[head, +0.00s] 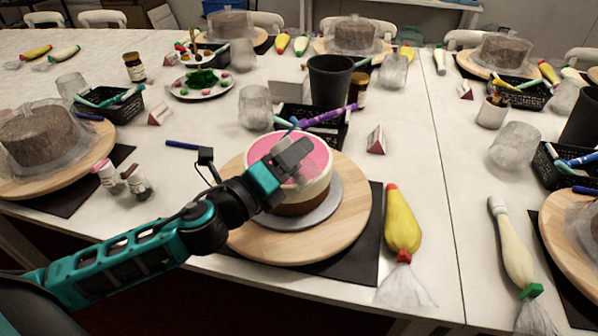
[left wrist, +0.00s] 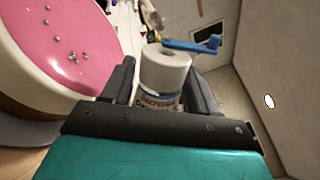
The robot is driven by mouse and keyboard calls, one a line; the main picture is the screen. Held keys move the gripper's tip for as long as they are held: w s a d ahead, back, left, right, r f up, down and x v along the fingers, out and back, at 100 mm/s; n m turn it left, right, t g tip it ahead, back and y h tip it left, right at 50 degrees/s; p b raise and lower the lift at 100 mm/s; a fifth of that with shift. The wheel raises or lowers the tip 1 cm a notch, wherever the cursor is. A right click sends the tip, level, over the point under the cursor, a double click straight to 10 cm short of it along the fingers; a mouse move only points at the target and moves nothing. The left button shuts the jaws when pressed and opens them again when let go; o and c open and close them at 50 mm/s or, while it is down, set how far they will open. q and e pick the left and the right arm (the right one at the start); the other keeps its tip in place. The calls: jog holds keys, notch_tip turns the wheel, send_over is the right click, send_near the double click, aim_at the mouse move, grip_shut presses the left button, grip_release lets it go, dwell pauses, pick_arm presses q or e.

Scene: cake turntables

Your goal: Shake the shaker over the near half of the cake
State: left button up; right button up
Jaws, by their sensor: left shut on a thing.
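The cake (head: 318,158) has a pink top, a white upper side and a brown lower side. It stands on a grey board (head: 328,212) on a wooden turntable (head: 345,240). My left gripper (head: 290,152) reaches in from the left and covers the middle and left of the cake top in the head view. In the left wrist view it is shut on a shaker (left wrist: 163,72) with a white cap and a printed label. The shaker is hidden behind the gripper in the head view. Several small silvery balls (left wrist: 72,52) lie on the pink top. My right gripper is out of view.
Two small jars (head: 108,177) stand left of the turntable. A dark cup (head: 330,80) and a black basket (head: 325,128) with tools are behind the cake. A yellow piping bag (head: 402,225) lies to the right. Another covered cake (head: 38,135) is at the left.

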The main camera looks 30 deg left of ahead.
pick_arm(q)
jog(key=a, duration=0.1)
jog(key=w+a+m+b, duration=0.1)
jog(key=w+a+m+h+b, duration=0.1)
jog(key=a, duration=0.1)
jog(key=shift+w+a+f, duration=0.1)
jog(key=shift+f, duration=0.2)
jog(key=shift+w+a+r+m+h+b, duration=0.2)
jog(key=shift+a+m, duration=0.15)
jog(key=shift+w+a+r+m+h+b, duration=0.15)
jog(key=shift+a+m+h, duration=0.05)
jog(key=shift+a+m, duration=0.15)
jog(key=m, duration=0.2)
jog(key=a+r+m, duration=0.1)
jog(key=m, duration=0.1)
jog(key=shift+w+r, duration=0.1)
jog(key=shift+w, duration=0.1)
jog(key=m, duration=0.2)
jog(key=a+m, duration=0.1)
jog(key=m, duration=0.1)
jog(key=shift+w+r, duration=0.15)
jog(key=shift+r, duration=0.25)
jog(key=shift+m, duration=0.3)
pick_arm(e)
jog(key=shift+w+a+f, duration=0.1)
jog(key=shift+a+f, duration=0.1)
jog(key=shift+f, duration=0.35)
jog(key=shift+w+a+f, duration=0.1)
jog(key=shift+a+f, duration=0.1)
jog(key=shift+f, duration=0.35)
